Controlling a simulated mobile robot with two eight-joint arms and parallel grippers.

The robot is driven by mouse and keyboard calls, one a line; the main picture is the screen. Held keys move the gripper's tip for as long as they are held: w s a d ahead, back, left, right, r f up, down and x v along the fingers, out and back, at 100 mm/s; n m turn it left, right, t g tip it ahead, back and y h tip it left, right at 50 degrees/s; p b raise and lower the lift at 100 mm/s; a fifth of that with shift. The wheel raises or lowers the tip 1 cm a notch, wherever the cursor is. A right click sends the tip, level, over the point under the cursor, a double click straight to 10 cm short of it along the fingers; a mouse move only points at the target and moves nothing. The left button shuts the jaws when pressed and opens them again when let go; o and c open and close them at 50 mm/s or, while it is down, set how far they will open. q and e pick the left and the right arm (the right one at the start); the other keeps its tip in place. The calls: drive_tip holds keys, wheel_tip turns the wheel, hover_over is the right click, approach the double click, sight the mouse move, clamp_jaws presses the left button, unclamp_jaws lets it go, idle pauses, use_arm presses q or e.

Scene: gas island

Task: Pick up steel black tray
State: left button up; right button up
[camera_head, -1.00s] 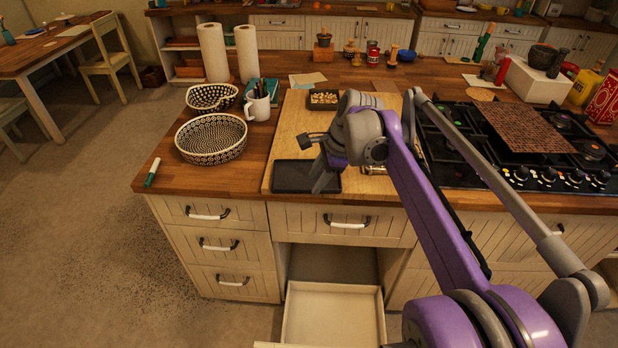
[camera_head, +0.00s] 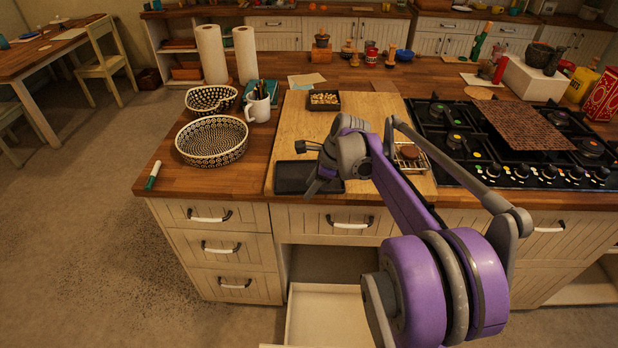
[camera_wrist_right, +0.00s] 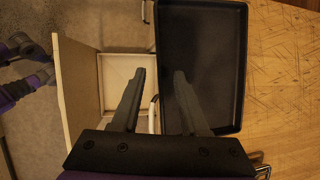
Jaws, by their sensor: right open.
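The black steel tray (camera_head: 292,178) lies flat on the front left of the wooden cutting board, close to the counter's front edge. My right gripper (camera_head: 318,186) is at the tray's right end in the head view, and the arm hides part of that end. In the right wrist view the tray (camera_wrist_right: 203,60) is empty. The right gripper (camera_wrist_right: 158,88) is open there, with one finger over the tray and the other outside its long front side. I cannot tell if the fingers touch it. My left gripper is not in view.
A small dark tray of nuts (camera_head: 324,100) is at the board's back. A patterned basket (camera_head: 212,141) and a mug (camera_head: 257,108) stand to the left. The gas hob (camera_head: 510,150) is to the right. An open drawer (camera_head: 325,315) juts out below the counter.

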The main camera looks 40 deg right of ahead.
drive_tip(key=shift+w+a+f, duration=0.1)
drive_tip(key=shift+w+f, duration=0.05)
drive_tip(key=shift+f, duration=0.25)
clamp_jaws()
drive_tip(key=shift+r, duration=0.1)
idle(1.0)
